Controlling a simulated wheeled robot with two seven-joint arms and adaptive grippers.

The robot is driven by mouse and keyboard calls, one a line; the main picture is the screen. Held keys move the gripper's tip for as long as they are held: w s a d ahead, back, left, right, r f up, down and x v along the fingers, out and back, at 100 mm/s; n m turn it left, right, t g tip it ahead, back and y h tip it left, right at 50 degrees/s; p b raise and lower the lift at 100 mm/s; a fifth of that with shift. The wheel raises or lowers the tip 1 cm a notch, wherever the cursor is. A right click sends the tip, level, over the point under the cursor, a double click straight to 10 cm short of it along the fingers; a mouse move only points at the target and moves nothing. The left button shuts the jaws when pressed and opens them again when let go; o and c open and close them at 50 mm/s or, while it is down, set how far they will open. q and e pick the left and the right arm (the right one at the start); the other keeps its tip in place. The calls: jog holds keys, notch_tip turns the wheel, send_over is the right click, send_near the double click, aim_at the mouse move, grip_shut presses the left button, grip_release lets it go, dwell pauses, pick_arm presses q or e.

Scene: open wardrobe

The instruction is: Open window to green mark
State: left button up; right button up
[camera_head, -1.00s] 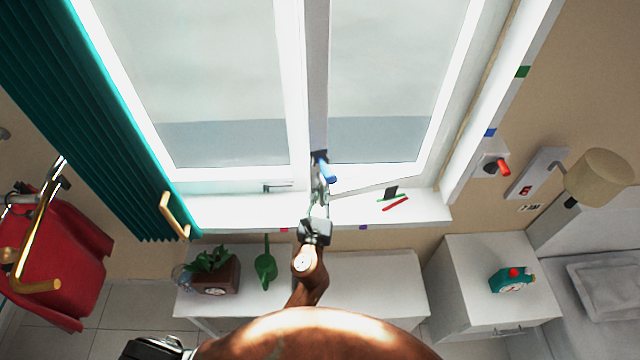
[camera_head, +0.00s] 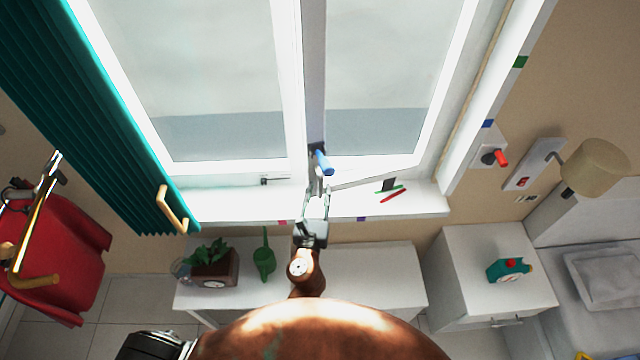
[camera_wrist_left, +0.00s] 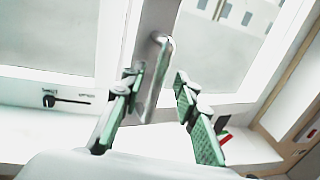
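The window's right sash (camera_head: 372,170) stands slightly ajar, its bottom edge slanted over the sill. Its blue-looking handle (camera_head: 322,162) is on the sash's left side; it looks silver in the wrist view (camera_wrist_left: 155,80). My left gripper (camera_head: 318,190) is just below the handle in the head view. In the wrist view its green-padded fingers (camera_wrist_left: 158,100) are apart, with the handle's lower end seen between them; contact cannot be told. A green strip (camera_head: 389,189) lies on the sill beside a red strip (camera_head: 394,195). Another green mark (camera_head: 520,62) is on the right window frame. My right gripper is not in view.
A dark block (camera_head: 388,184) is on the sill by the strips. Below are a potted plant (camera_head: 212,262), a green watering can (camera_head: 264,260) and a nightstand (camera_head: 480,250). A teal curtain (camera_head: 90,130) hangs left. A lamp (camera_head: 598,168) is at right.

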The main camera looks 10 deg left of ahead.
pick_arm(q)
jog(key=s, duration=0.8)
jog(key=shift+s+d, duration=0.3)
jog(key=shift+d, duration=0.1)
